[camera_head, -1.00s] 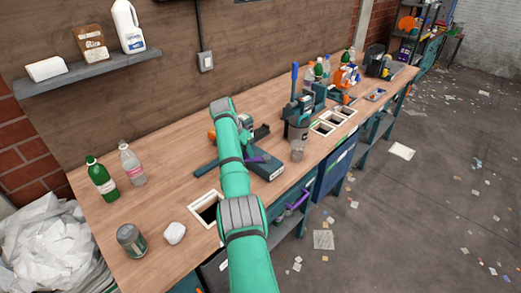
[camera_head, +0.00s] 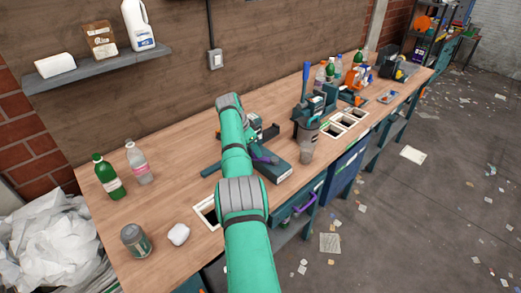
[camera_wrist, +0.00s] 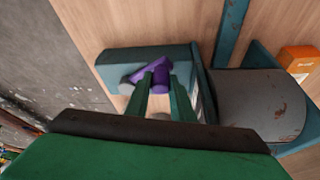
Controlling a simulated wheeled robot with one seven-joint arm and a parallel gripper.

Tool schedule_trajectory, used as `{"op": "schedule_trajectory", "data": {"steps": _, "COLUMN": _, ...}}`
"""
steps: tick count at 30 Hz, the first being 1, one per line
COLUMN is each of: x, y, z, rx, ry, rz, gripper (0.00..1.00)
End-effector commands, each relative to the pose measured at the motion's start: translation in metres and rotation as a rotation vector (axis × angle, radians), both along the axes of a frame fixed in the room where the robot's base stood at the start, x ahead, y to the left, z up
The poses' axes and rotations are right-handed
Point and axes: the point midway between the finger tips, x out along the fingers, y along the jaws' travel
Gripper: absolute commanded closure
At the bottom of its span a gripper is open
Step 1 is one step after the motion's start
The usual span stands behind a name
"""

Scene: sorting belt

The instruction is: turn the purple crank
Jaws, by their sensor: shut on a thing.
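The purple crank (camera_head: 264,159) sits on a teal machine (camera_head: 277,173) on the workbench, partly covered by my arm in the head view. In the wrist view the crank's purple handle (camera_wrist: 160,72) lies between the tips of my gripper (camera_wrist: 158,84), which is shut on it. My gripper itself is hidden behind my arm in the head view.
A white-framed opening (camera_head: 207,212) lies left of the machine. A grey cup-like container (camera_head: 307,131) stands to its right. Bottles (camera_head: 108,177), a can (camera_head: 135,241) and a white lump (camera_head: 179,234) stand at the left. A purple handle (camera_head: 298,204) is on the bench front.

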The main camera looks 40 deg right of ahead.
Motion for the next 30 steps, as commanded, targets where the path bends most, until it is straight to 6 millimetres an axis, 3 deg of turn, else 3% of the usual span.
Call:
{"op": "schedule_trajectory", "data": {"steps": 9, "x": -0.005, "y": -0.004, "z": -0.001, "rx": -0.005, "ry": 0.01, "rz": -0.007, "gripper": 1.0}}
{"op": "schedule_trajectory", "data": {"steps": 10, "x": -0.005, "y": -0.004, "z": -0.001, "rx": -0.005, "ry": 0.009, "rz": -0.007, "gripper": 0.71}}
{"op": "schedule_trajectory", "data": {"steps": 12, "x": -0.004, "y": -0.003, "z": 0.0, "rx": -0.005, "ry": 0.009, "rz": -0.005, "gripper": 0.6}}
{"op": "schedule_trajectory", "data": {"steps": 23, "x": 0.0, "y": 0.001, "z": 0.003, "rx": -0.003, "ry": 0.003, "rz": 0.001, "gripper": 0.6}}
{"op": "schedule_trajectory", "data": {"steps": 30, "x": 0.002, "y": 0.012, "z": 0.028, "rx": -0.005, "ry": 0.002, "rz": 0.002, "gripper": 0.6}}
